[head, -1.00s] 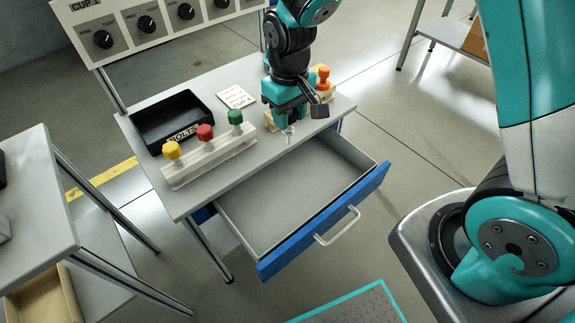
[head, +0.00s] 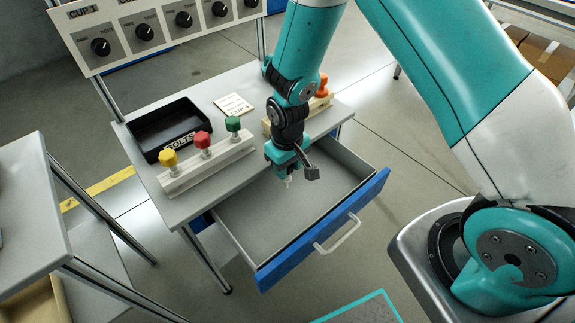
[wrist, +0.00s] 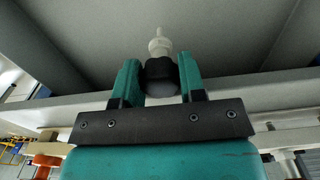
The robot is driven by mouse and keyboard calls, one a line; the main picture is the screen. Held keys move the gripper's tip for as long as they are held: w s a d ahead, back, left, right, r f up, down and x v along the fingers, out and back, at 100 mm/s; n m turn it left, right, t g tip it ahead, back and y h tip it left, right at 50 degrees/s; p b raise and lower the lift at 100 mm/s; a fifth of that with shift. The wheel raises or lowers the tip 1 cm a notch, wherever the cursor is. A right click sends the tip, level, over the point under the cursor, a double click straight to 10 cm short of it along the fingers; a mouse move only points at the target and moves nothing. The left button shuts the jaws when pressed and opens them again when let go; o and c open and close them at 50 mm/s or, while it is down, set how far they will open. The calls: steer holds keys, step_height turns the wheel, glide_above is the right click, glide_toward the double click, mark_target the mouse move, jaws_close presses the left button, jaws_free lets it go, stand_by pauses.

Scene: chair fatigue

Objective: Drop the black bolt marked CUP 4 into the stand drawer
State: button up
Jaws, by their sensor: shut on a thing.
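My gripper (head: 284,168) points down over the open stand drawer (head: 262,213), toward its back right part. In the wrist view my gripper (wrist: 159,78) is shut on a bolt (wrist: 160,68) with a black head and a pale shank, held between the teal fingers. In the head view only the pale tip of the bolt shows below the fingers. No marking on it can be read. The drawer is pulled out, with a grey inside and a blue front; its visible floor looks empty.
On the stand top are a black BOLTS tray (head: 165,130), a pale rack (head: 206,165) with yellow, red and green bolts, another rack with an orange bolt (head: 322,86), and a small card (head: 233,104). A dial panel (head: 155,30) stands behind. A grey table is at left.

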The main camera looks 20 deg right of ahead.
steer(key=shift+f+b, duration=0.3)
steer(key=shift+f, duration=0.2)
steer(key=shift+f, duration=0.1)
steer(key=o, duration=0.9)
steer(key=shift+c, duration=0.2)
steer(key=s+a+r+n+y+p, duration=0.1)
steer(key=s+r, duration=0.2)
steer(key=r, duration=0.9)
steer(key=s+a+r+y+p, duration=0.1)
steer(key=s+r, duration=0.3)
steer(key=r, duration=0.8)
steer(key=s+a+r+n+y, duration=0.1)
steer(key=s+r+n+y, duration=0.1)
steer(key=s+r, duration=0.6)
steer(key=s, duration=0.5)
steer(key=shift+a, duration=0.25)
